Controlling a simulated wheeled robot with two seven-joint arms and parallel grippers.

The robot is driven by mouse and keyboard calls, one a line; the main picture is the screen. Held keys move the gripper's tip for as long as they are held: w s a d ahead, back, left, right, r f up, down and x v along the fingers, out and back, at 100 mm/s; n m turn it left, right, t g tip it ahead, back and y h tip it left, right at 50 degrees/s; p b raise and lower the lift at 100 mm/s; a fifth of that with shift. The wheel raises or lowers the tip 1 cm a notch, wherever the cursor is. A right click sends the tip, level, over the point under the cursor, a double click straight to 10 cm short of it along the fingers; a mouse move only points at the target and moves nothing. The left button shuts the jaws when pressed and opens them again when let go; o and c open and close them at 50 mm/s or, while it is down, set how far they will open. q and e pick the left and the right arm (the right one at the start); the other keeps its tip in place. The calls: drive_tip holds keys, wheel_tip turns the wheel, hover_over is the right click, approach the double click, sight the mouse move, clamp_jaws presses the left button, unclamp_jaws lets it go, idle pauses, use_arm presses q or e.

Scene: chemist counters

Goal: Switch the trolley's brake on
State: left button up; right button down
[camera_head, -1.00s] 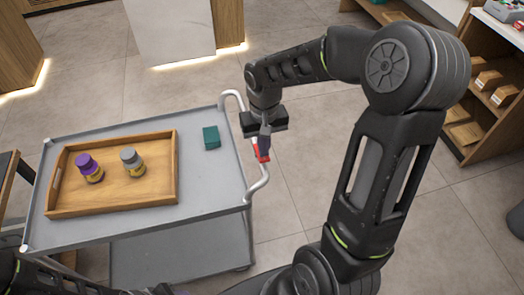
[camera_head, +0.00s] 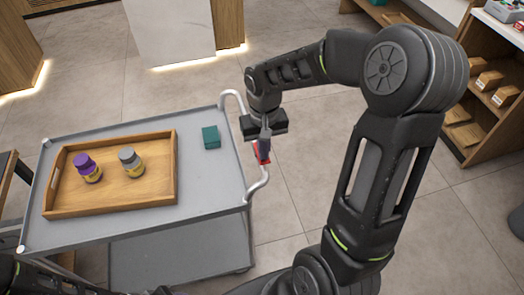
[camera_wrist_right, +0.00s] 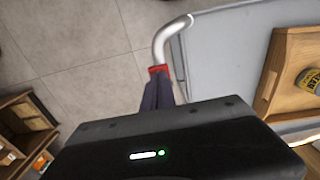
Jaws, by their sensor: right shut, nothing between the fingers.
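The grey trolley (camera_head: 215,188) stands at the left of the head view, with a white tubular handle (camera_head: 263,186) at its right end. A red brake lever (camera_head: 257,156) sits by the handle and is partly hidden behind my right gripper (camera_head: 264,154). The gripper points down at the red part, its fingers together with nothing between them. In the right wrist view the fingers (camera_wrist_right: 158,95) overlap the red part (camera_wrist_right: 158,69) next to the handle (camera_wrist_right: 165,40); I cannot tell if they touch. My left gripper is not in view.
On the trolley are a wooden tray (camera_head: 170,195) with a purple-capped bottle (camera_head: 88,168) and a grey-capped bottle (camera_head: 132,163), and a green box (camera_head: 211,138). Shelves (camera_head: 470,130) stand at the right. The floor beyond the handle is clear.

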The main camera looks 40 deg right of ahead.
drive_tip(key=shift+r+p, duration=2.6)
drive_tip(key=shift+r, duration=0.9)
